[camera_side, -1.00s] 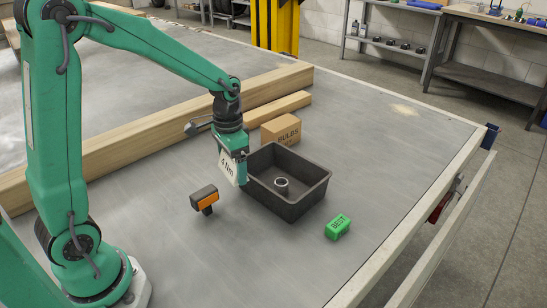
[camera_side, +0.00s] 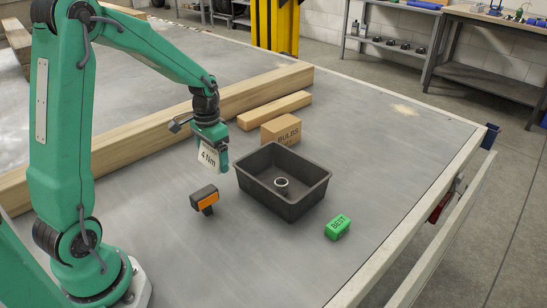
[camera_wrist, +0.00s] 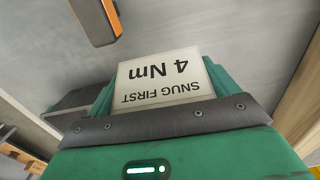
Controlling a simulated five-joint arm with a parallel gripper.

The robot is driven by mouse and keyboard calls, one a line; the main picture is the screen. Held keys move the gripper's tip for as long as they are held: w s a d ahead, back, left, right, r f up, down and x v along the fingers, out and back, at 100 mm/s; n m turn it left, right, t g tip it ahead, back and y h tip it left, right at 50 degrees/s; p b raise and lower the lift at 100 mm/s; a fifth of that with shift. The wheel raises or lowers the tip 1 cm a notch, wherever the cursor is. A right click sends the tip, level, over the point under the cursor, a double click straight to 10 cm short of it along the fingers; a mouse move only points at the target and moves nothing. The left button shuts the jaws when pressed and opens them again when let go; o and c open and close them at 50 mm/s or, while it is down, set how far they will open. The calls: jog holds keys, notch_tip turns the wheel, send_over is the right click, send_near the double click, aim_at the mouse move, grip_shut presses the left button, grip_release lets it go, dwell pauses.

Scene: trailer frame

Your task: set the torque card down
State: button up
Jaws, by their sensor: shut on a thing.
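The torque card (camera_side: 208,157) is a small white card reading "4 Nm". In the wrist view the card (camera_wrist: 165,80) also reads "SNUG FIRST", upside down. My gripper (camera_side: 215,160) is shut on the card and holds it above the grey table (camera_side: 150,215), left of the black bin. The card's lower edge appears clear of the table, though the exact height is hard to tell.
The black bin (camera_side: 318,185) holds a small ring (camera_side: 281,182). An orange and black item (camera_side: 205,199) lies below the card in the picture. A green "BEST" block (camera_side: 338,226), a "BULBS" box (camera_side: 281,130) and wooden beams (camera_side: 130,152) surround the work area. Front table is clear.

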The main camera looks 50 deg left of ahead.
send_over(204, 175)
notch_tip(204, 175, down, 5)
jog(key=shift+s+r, duration=0.1)
jog(key=shift+r, duration=0.05)
jog(key=shift+f, duration=2.05)
jog(key=shift+f, duration=0.1)
jog(key=o, duration=0.8)
jog(key=shift+c, duration=0.2)
